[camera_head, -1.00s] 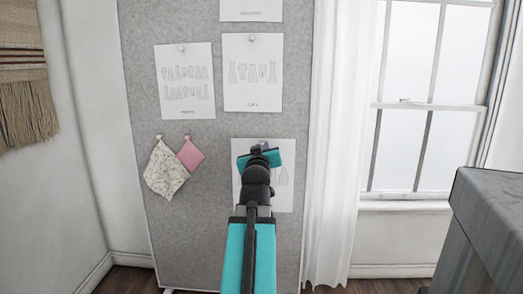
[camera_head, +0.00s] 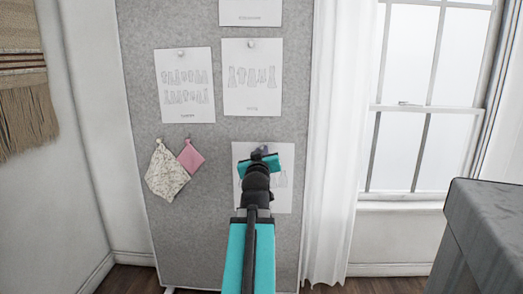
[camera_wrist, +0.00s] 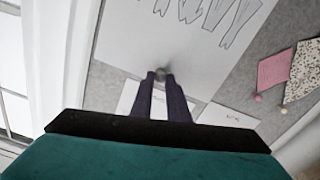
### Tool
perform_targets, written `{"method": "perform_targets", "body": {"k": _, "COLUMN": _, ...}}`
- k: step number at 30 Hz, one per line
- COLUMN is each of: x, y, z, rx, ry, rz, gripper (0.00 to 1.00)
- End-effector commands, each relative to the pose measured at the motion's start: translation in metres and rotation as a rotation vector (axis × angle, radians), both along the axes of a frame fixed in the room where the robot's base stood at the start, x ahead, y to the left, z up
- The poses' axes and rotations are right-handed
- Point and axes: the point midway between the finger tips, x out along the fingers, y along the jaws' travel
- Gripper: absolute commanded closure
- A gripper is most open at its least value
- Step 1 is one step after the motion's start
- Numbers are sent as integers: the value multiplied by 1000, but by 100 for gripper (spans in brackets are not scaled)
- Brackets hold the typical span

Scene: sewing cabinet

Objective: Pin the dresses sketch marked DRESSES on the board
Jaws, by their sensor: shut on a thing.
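A white sketch sheet (camera_head: 283,165) with outlined garment drawings is at the lower right of the grey board (camera_head: 220,190). My gripper (camera_head: 263,152) is in front of its upper part and hides much of it, so its marking cannot be read. In the wrist view the sheet (camera_wrist: 190,35) fills the upper middle, with its drawings inverted. The two dark fingers of my gripper (camera_wrist: 161,77) are shut on a small round pin (camera_wrist: 162,70) at the sheet's edge. The sheet looks flat and close to the board; whether it touches cannot be told.
Two pinned sheets, left (camera_head: 186,110) and right (camera_head: 251,95), hang above, with another (camera_head: 250,10) at the top. A patterned swatch (camera_head: 165,172) and a pink swatch (camera_head: 190,156) hang left. A curtain (camera_head: 330,150) and grey furniture (camera_head: 485,230) are right.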

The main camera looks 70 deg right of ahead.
Motion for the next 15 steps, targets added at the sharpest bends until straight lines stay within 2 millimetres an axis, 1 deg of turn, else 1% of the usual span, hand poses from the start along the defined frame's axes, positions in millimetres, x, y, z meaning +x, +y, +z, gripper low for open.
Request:
{"method": "perform_targets", "body": {"k": 1, "x": 0, "y": -1, "z": 2, "rx": 1, "ry": 0, "rz": 0, "gripper": 100}}
{"method": "perform_targets", "body": {"k": 15, "x": 2, "y": -6, "z": 2, "rx": 2, "ry": 1, "rz": -1, "gripper": 100}}
